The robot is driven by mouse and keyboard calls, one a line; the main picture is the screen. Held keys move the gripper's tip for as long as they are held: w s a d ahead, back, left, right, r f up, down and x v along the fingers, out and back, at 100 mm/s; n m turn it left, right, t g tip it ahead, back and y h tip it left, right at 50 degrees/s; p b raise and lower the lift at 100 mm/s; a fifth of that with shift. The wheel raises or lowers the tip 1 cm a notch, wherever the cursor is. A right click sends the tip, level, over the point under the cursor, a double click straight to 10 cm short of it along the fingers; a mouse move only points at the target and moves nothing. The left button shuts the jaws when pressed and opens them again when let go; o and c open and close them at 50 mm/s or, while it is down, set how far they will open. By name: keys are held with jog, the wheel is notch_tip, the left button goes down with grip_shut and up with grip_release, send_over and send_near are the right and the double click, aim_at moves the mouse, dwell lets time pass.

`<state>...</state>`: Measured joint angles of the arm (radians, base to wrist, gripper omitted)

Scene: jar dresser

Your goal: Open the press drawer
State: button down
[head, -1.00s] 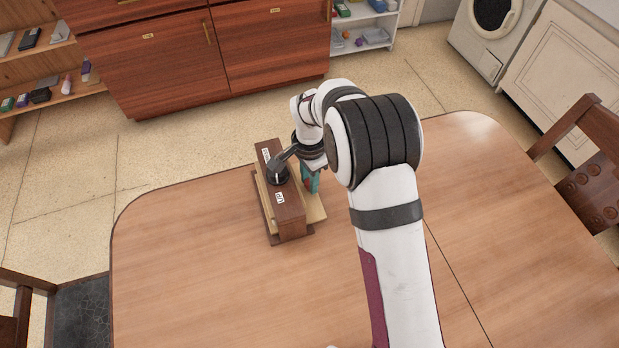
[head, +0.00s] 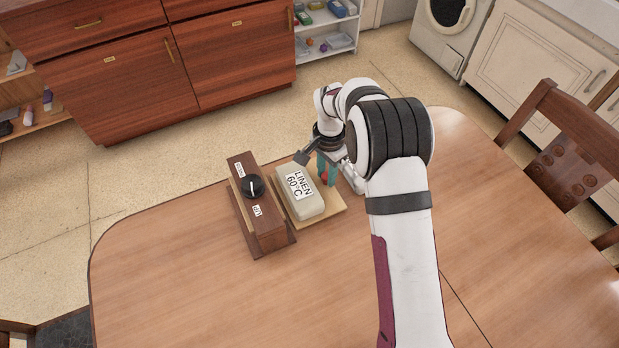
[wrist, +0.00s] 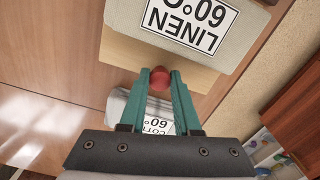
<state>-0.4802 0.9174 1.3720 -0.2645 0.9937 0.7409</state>
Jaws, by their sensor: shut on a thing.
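The press (head: 257,215) is a dark brown wooden box with a black dial and an "UP" label, standing on the table. Its light wood drawer board (head: 322,207) is out to the right of the box. A pale block labelled "LINEN 60°C" (head: 305,203) lies on the board, clear of the box. My gripper (head: 327,176), with teal fingers, is shut on the drawer's red knob (wrist: 160,78). The wrist view also shows the block (wrist: 205,40) and the board's edge (wrist: 165,65). The arm partly hides the board's far end.
A second pale block with a partly hidden label (wrist: 122,105) shows beyond the knob in the wrist view. The wooden table (head: 200,290) is clear in front of the press. Chairs stand at the table's sides. Brown cabinets (head: 140,95) stand behind it on the floor.

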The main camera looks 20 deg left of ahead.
jog(key=c, duration=0.6)
grip_release()
notch_tip(320, 180, up, 16)
jog(key=shift+f, duration=0.1)
jog(key=s+d+r, duration=0.6)
jog(key=s+d, duration=0.2)
jog(key=d, duration=0.2)
jog(key=shift+y, duration=0.9)
jog(key=s+d+f, duration=0.1)
jog(key=s+d, duration=0.2)
jog(key=s, duration=0.4)
jog(key=s+d+f, duration=0.1)
jog(key=s+d, duration=0.2)
jog(key=s, duration=0.5)
jog(key=s+d+f, duration=0.1)
jog(key=s+d, duration=0.2)
jog(key=s, duration=0.4)
jog(key=shift+s+f, duration=0.1)
jog(key=shift+s, duration=0.1)
